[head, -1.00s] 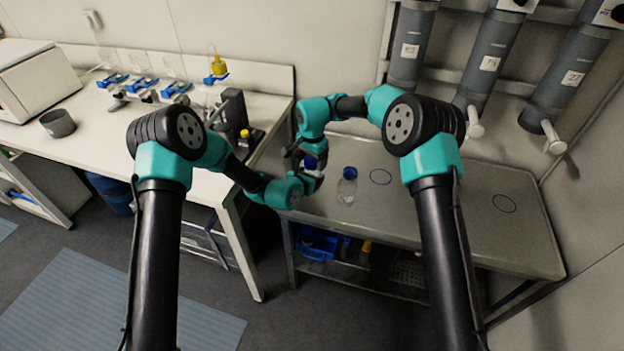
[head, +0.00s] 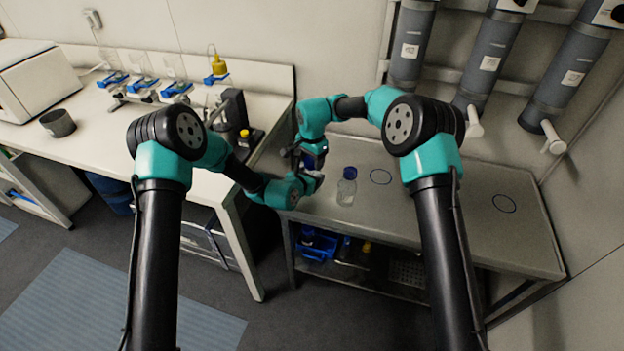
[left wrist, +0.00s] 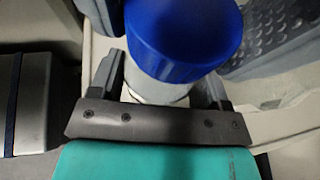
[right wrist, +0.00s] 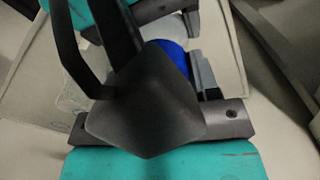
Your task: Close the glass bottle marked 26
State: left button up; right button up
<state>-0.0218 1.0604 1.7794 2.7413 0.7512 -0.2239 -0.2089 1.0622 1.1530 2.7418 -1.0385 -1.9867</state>
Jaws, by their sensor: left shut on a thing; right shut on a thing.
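A glass bottle (left wrist: 155,92) is between the fingers of my left gripper (left wrist: 165,88). A blue screw cap (left wrist: 183,38) sits at its top; whether it is fully seated I cannot tell. The cap shows in the head view (head: 313,162) and partly in the right wrist view (right wrist: 172,52). My right gripper is at the cap, shut on it, its fingers largely hidden by a dark part in its wrist view. Both grippers meet above the left end of the metal table. No number is readable on the bottle.
Another clear bottle with a blue cap (head: 346,190) stands on the metal table (head: 430,225), close right of my grippers. Two dark circles mark bare spots further right. The white bench (head: 160,140) with lab equipment is at the left. Grey cylinders (head: 483,60) hang at the back.

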jog(key=m, duration=0.6)
jog(key=o, duration=1)
jog(key=shift+r, duration=2.25)
jog(key=shift+c, duration=0.3)
jog(key=shift+w, duration=0.1)
